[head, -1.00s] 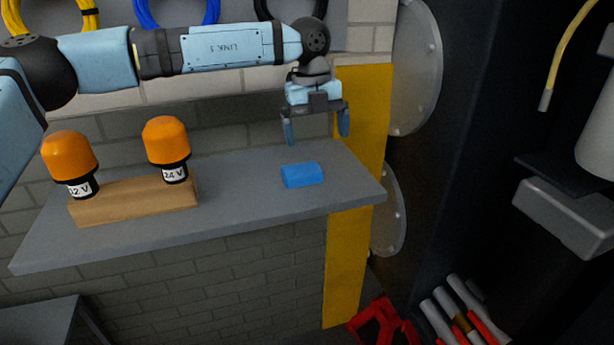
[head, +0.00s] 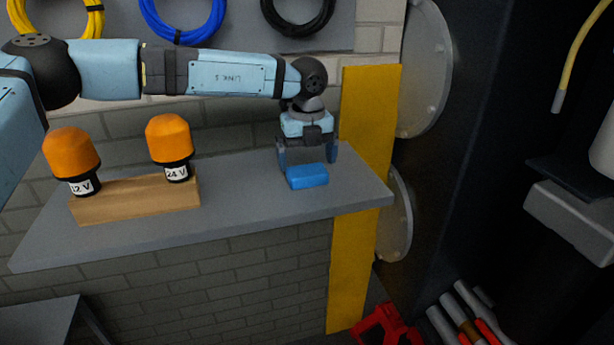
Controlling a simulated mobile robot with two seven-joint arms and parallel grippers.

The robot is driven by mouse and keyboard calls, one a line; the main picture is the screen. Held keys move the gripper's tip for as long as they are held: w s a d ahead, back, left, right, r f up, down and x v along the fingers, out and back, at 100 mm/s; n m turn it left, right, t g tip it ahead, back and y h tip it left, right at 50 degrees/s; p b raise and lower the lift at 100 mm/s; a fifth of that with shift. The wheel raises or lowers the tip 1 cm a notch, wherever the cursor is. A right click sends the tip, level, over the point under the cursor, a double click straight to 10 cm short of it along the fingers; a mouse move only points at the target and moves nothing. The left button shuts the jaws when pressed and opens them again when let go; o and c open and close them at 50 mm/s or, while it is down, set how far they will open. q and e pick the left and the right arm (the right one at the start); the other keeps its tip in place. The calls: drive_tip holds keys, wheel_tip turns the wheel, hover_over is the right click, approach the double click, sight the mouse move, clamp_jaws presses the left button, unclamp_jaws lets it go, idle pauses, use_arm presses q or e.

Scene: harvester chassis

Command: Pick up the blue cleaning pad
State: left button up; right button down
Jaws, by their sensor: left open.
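The blue cleaning pad (head: 307,176) lies on the grey shelf (head: 240,200), toward its right end. My left gripper (head: 307,163) points down at the pad from just above and behind it. Its fingers are spread, one near the pad's left end and one near its right end. I cannot tell whether the fingers touch the pad. My right gripper is not in view.
A wooden block (head: 135,198) on the shelf holds two orange-domed beacons, labelled 12 V (head: 72,155) and 24 V (head: 168,140). Coiled cables hang on the wall behind. A yellow post (head: 368,120) stands behind the shelf's right end. The shelf between block and pad is clear.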

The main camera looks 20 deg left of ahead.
sight(307, 170)
use_arm(q)
wheel_tip(307, 170, down, 4)
drive_tip(key=shift+r, duration=0.15)
drive_tip(key=c, duration=0.6)
drive_tip(key=shift+r, duration=0.1)
wheel_tip(307, 170, up, 10)
